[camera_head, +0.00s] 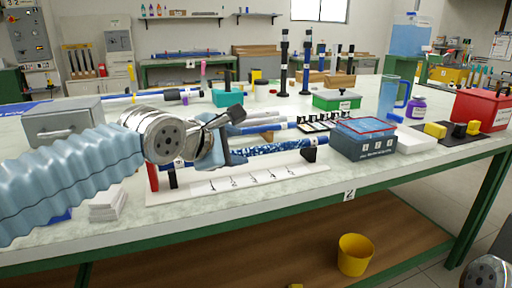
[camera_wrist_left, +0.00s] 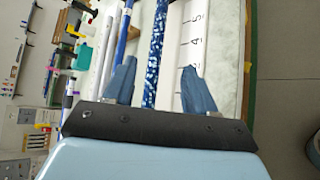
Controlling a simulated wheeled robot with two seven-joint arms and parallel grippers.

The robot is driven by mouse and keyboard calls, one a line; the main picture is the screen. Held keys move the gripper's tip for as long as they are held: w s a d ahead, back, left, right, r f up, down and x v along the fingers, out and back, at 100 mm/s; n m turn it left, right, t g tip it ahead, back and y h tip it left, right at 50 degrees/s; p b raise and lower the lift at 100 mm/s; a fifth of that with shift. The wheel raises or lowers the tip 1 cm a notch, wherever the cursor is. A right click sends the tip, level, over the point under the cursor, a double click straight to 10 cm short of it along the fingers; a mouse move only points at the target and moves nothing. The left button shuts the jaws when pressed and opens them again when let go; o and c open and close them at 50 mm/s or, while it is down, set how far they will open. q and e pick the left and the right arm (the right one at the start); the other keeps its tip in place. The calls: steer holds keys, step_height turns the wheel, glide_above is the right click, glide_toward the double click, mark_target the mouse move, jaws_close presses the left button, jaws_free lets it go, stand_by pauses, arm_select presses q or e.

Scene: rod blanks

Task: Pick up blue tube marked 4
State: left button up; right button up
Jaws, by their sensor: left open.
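My left gripper (camera_head: 232,140) is open over the rods in the middle of the bench. A speckled blue-and-white tube (camera_head: 275,147) runs left to right there; in the left wrist view this tube (camera_wrist_left: 155,60) passes between the two open fingers (camera_wrist_left: 160,88), apparently ungripped. A plain blue tube (camera_head: 272,129) lies behind it; in the left wrist view the plain blue tube (camera_wrist_left: 125,30) runs by the left finger. I cannot read a 4 on either tube. My gripper hides part of both.
A white numbered strip (camera_head: 240,184) lies along the front; its marks (camera_wrist_left: 197,42) show in the wrist view. A dark blue box (camera_head: 364,143) stands right of the tubes, a grey drawer box (camera_head: 62,122) at left. Pale rods (camera_head: 262,120) lie behind. A yellow bucket (camera_head: 355,254) is below.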

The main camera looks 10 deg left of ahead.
arm_select(q)
glide_toward(259, 150)
steer(key=x, duration=0.4)
steer(key=shift+d+p, duration=0.3)
steer(key=shift+d, duration=0.15)
steer(key=x, duration=0.1)
steer(key=p+x, duration=0.1)
steer(key=x, duration=0.2)
steer(key=shift+w+a+f, duration=0.1)
steer(key=shift+w+a, duration=0.2)
steer(key=shift+a, duration=0.05)
steer(key=shift+w+d+f, duration=0.1)
steer(key=shift+w+f, duration=0.1)
steer(key=shift+w, duration=0.05)
steer(key=shift+c, duration=0.5)
jaws_close()
